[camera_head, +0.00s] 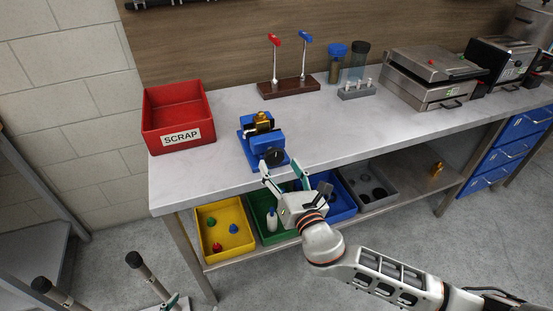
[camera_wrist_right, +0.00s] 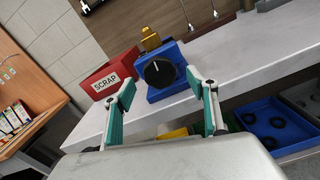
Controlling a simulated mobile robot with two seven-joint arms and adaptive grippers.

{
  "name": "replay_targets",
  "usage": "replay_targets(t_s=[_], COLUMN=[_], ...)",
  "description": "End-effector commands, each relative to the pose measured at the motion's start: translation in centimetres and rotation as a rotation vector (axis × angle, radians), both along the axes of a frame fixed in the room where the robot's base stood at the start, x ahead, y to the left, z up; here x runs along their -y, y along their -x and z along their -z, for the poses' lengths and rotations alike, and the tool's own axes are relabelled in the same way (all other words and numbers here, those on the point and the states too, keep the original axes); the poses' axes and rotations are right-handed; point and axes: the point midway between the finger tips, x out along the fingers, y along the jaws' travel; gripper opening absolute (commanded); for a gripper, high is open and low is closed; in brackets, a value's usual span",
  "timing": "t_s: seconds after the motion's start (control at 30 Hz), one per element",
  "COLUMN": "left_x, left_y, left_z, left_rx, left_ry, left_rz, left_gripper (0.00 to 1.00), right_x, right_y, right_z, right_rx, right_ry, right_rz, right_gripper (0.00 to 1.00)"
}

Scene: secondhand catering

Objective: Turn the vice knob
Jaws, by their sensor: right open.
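A blue vice (camera_head: 258,138) stands on the grey bench top near its front edge, with a brass-coloured piece (camera_head: 262,121) in its jaws. Its round black knob (camera_head: 273,155) faces the front; it also shows clearly in the right wrist view (camera_wrist_right: 159,72), with a pale mark on its face. My right gripper (camera_head: 283,170) is open and empty in front of the knob, apart from it. In the right wrist view its teal fingers (camera_wrist_right: 166,94) stand to either side of the knob, in front of it.
A red SCRAP bin (camera_head: 177,108) stands left of the vice. Behind is a wooden block (camera_head: 288,87) with red and blue levers. Jars and a metal press (camera_head: 433,68) stand right. Yellow (camera_head: 224,222), green and blue trays sit on the shelf below. The bench front right of the vice is clear.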

Motion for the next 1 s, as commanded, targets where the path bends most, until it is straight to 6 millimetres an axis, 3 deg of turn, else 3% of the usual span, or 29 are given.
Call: replay_targets(t_s=[0.23, 0.57, 0.6, 0.73, 1.0], left_x=[-0.4, -0.7, -0.7, -0.8, -0.9], left_y=[0.1, 0.1, 0.1, 0.1, 0.2], left_z=[0.0, 0.2, 0.2, 0.2, 0.3], left_rx=[-0.004, -0.007, -0.007, -0.007, -0.008], left_ry=[-0.004, -0.010, -0.010, -0.013, -0.016], left_rz=[-0.005, -0.006, -0.006, -0.003, -0.001], left_gripper=[0.72, 0.72, 0.72, 0.72, 0.72], right_x=[-0.9, -1.0, -1.0, -1.0, -1.0], right_y=[-2.8, -3.3, -3.2, -3.2, -3.2], right_z=[0.0, 0.0, 0.0, 0.0, 0.0], right_rx=[-0.001, -0.002, -0.002, -0.002, -0.005], right_ry=[-0.001, -0.003, -0.003, -0.003, -0.011], right_rz=[0.000, 0.000, 0.000, 0.000, 0.001], right_gripper=[0.58, 0.58, 0.55, 0.21, 0.19])
